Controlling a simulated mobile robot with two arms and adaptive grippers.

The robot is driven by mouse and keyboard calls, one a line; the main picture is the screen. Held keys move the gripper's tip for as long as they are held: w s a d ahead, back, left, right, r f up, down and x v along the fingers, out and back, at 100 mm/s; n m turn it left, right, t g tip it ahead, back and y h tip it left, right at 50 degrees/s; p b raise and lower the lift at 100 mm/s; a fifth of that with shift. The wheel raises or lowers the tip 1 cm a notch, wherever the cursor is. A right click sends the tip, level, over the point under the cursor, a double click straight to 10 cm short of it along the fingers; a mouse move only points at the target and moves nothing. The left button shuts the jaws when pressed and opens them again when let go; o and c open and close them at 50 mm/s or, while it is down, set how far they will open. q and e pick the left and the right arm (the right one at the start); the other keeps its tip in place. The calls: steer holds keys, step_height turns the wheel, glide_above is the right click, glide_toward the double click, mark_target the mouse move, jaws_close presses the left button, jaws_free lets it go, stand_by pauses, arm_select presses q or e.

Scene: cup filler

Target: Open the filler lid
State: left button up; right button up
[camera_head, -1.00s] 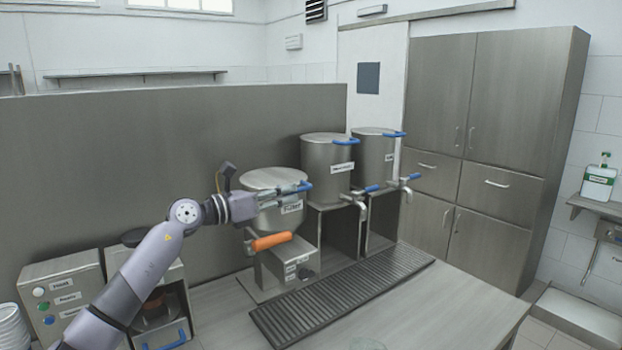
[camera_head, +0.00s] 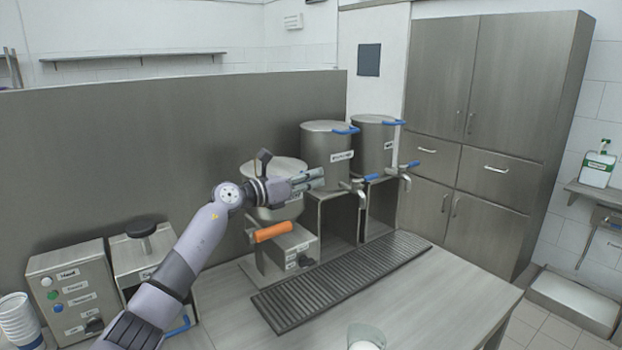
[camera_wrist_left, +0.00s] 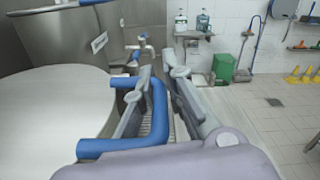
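The filler (camera_head: 262,212) is the leftmost metal pot, with an orange handle (camera_head: 274,231) at its front. Its round lid (camera_head: 272,165) lies flat on top; it fills the left of the left wrist view (camera_wrist_left: 55,120). The lid's blue U-shaped handle (camera_wrist_left: 158,112) shows in the left wrist view and is hidden behind my gripper in the head view. My left gripper (camera_head: 318,178) is at the lid's front right edge. Its fingers (camera_wrist_left: 163,75) are apart, one inside the handle loop and one outside, with the handle's bar between them. My right gripper is not in view.
Two taller pots (camera_head: 327,155) (camera_head: 372,145) with blue lid handles and taps stand right of the filler. A slatted drip tray (camera_head: 340,285) lies in front. A button box (camera_head: 72,290) and stacked cups (camera_head: 18,320) are at left. The counter front is mostly clear.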

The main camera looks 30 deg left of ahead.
arm_select(q)
jaws_close()
stand_by(0.4)
steer(key=shift+a+r, duration=0.1)
